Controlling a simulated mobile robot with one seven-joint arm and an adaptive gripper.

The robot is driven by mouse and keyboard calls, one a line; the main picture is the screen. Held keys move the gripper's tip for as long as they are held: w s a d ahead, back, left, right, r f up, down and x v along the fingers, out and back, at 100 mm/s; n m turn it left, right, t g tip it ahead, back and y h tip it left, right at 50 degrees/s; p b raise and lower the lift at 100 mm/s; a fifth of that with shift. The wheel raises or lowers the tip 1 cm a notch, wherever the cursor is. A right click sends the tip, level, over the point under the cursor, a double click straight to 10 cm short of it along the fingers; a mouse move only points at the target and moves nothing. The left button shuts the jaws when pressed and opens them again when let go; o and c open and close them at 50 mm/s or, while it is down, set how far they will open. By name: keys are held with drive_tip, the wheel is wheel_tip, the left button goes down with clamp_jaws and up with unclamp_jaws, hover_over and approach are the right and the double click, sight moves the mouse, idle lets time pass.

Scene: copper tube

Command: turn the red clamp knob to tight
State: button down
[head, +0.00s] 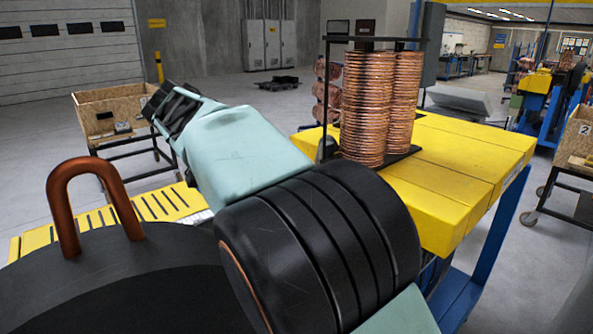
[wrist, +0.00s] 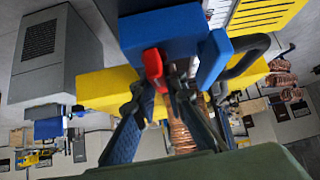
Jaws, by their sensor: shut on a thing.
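The red clamp knob (wrist: 153,66) shows in the wrist view as a small red lever in front of a blue block (wrist: 178,35). My gripper (wrist: 162,88) has its dark fingers drawn in at the knob, one on either side, and is shut on it. The fingertips partly hide the knob, so its exact turn angle is hard to tell. In the head view my arm reaches away to the left, and the dark end of my gripper (head: 170,105) is small there. The knob does not show in that view.
Yellow blocks (wrist: 105,88) flank the blue block, with a dark curved bar (wrist: 250,55) beside it. In the head view, copper coils (head: 368,110) stand on a yellow bench (head: 460,150) right of my arm. A wooden crate cart (head: 110,110) stands behind at left.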

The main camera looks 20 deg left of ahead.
drive_tip(key=shift+m+h+p, duration=0.4)
drive_tip(key=shift+m+p, duration=0.15)
drive_tip(key=shift+m, duration=0.05)
drive_tip(key=c, duration=2)
unclamp_jaws()
drive_tip(key=shift+o, duration=0.2)
drive_tip(key=shift+s, duration=0.1)
drive_tip(key=v, duration=1.2)
drive_tip(key=shift+w, duration=0.2)
drive_tip(key=shift+a+r, duration=0.1)
